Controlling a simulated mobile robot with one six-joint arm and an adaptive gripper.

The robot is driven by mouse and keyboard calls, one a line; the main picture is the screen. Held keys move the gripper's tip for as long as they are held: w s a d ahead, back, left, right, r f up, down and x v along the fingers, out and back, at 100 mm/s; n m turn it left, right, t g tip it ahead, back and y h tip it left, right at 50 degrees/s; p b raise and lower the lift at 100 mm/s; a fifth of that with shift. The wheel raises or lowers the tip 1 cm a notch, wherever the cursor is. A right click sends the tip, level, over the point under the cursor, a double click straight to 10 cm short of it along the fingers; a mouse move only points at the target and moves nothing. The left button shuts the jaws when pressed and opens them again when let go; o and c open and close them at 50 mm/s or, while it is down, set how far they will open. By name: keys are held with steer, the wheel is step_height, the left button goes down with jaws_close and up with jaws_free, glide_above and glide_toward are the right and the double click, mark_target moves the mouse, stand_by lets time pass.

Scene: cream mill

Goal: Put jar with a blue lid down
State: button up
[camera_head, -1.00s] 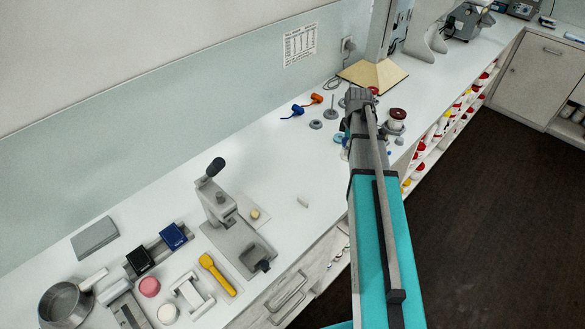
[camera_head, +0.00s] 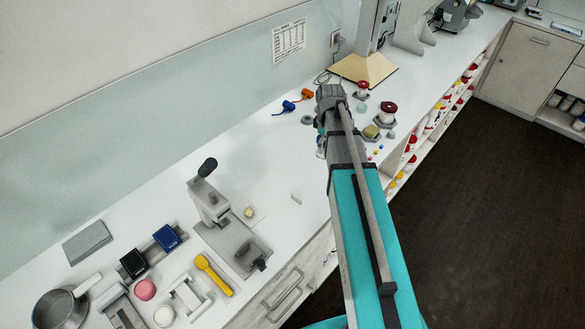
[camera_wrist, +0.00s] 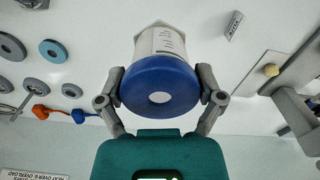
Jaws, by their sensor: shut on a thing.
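In the wrist view, the jar with a blue lid (camera_wrist: 160,86) is between the two fingers of my gripper (camera_wrist: 160,98). Its round blue lid with a pale centre spot faces the camera, and its white labelled body extends beyond the lid. My gripper is shut on the jar. In the head view, my arm reaches over the counter (camera_head: 262,150) toward its back part, and the wrist end (camera_head: 330,95) hides most of the gripper and the jar. I cannot tell whether the jar touches the counter.
A red-lidded jar (camera_head: 387,108) and a yellowish block (camera_head: 371,132) stand right of my wrist. Blue (camera_head: 284,107) and orange (camera_head: 304,95) items lie left of it. A lever press (camera_head: 215,210) stands nearer. The counter between press and wrist is mostly clear.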

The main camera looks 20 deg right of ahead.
steer(key=s+a+m, duration=0.1)
steer(key=a+m, duration=0.1)
steer(key=a, duration=0.6)
steer(key=shift+s+m, duration=0.2)
steer(key=shift+m, duration=0.1)
steer(key=shift+r, duration=0.1)
steer(key=w+d+f+b, duration=0.9)
steer(key=shift+w+d, duration=0.15)
steer(key=shift+w, duration=0.05)
steer(key=shift+w+d+f+b, duration=0.2)
steer(key=shift+f+b, duration=0.15)
steer(key=shift+f, duration=0.05)
steer(key=shift+w+d+f+b, duration=0.15)
steer(key=shift+f+b, duration=0.2)
steer(key=shift+s+f+b, duration=0.1)
steer(key=shift+f+b, duration=1.15)
steer(key=shift+f, duration=0.05)
